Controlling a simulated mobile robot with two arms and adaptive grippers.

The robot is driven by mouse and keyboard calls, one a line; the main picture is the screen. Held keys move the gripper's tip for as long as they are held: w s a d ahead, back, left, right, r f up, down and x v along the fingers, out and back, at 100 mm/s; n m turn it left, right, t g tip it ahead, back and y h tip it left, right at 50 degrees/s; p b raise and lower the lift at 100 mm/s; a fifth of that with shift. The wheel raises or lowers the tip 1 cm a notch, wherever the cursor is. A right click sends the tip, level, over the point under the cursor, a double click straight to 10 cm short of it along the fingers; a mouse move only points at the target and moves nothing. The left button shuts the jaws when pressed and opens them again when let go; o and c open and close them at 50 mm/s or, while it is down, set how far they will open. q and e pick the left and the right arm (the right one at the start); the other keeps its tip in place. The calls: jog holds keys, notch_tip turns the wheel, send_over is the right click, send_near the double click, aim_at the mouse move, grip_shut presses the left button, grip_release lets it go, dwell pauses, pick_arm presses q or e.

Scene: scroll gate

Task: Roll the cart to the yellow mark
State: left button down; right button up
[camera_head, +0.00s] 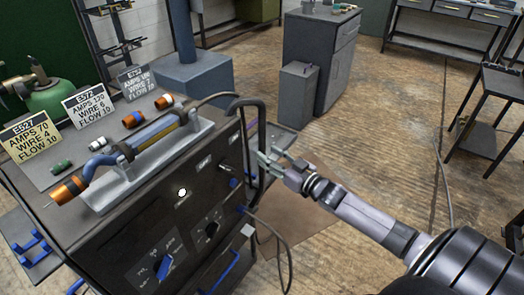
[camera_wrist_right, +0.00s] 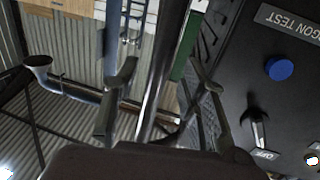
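The cart (camera_head: 95,240) is a dark welding machine with a sloping front panel, at the left of the head view. Its dark bar handle (camera_head: 262,125) stands at its right side. My right gripper (camera_head: 268,162) is beside this handle, its fingers pointing at it. In the right wrist view, the gripper's two fingers (camera_wrist_right: 162,95) are spread apart, and a shiny metal bar (camera_wrist_right: 168,70) runs between them; I cannot tell whether they touch it. My left gripper is out of view. I see no yellow mark on the floor.
A torch (camera_head: 150,135) and several signs, including a yellow one (camera_head: 30,136), are on the cart's top. A grey cabinet (camera_head: 318,50) and smaller box (camera_head: 297,95) stand behind. A black table (camera_head: 500,85) is at right. The brown floor (camera_head: 370,130) between is mostly clear; a cable (camera_head: 285,250) hangs nearby.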

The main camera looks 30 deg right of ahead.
aim_at(262, 150)
jog(key=shift+w+a, duration=0.2)
jog(key=shift+w, duration=0.8)
jog(key=shift+w+a, duration=0.2)
jog(key=shift+w, duration=0.75)
jog(key=shift+c, duration=0.6)
grip_shut()
